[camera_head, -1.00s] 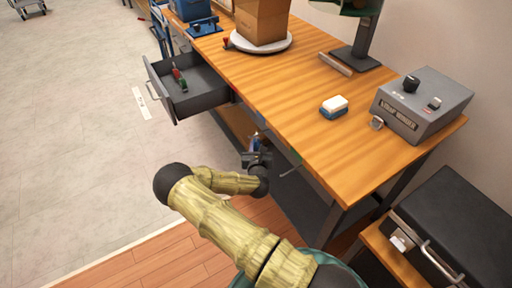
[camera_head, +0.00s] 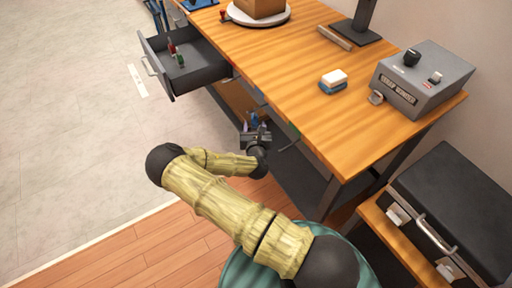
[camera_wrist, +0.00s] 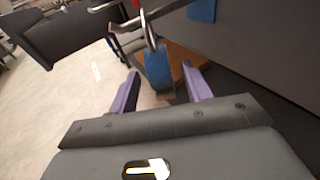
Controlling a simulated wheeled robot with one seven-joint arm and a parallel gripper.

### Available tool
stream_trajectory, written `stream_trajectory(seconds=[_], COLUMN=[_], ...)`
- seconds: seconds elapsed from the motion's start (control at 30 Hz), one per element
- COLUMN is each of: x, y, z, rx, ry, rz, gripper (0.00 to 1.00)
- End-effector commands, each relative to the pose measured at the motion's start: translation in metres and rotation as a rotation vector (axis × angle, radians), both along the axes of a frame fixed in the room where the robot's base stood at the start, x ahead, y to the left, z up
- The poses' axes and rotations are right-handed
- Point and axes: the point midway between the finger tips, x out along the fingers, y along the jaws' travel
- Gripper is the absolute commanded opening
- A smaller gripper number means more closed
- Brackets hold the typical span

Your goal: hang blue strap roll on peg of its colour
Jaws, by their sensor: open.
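The blue strap roll (camera_wrist: 158,70) is seen nearly edge-on in the wrist view, below a curved metal peg (camera_wrist: 148,28) and between my fingers. It looks to hang from that metal, though the exact contact is unclear. My gripper (camera_wrist: 160,88) is open, with a purple finger on each side of the roll and gaps showing. In the head view my gripper (camera_head: 256,136) is beside the bench's front edge. A blue patch (camera_wrist: 202,10) is on the bench edge right of the roll. Which peg matches it is hard to tell.
The open grey drawer (camera_head: 187,72) juts out left of my gripper. A green patch (camera_head: 293,131) marks the bench edge to the right, with a metal peg (camera_head: 289,145) by it. A black case (camera_head: 455,215) stands at right.

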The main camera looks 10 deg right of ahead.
Motion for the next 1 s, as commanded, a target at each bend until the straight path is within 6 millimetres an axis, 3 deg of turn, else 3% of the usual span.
stream_trajectory(seconds=[0.63,0.8,1.0], x=[-0.123,-0.140,-0.143], y=[0.027,0.030,0.031], z=[0.020,0.024,0.024], rx=[-0.003,-0.001,0.000], ry=[0.002,-0.001,-0.001], rz=[0.001,0.001,0.000], gripper=[0.49,0.49,0.49])
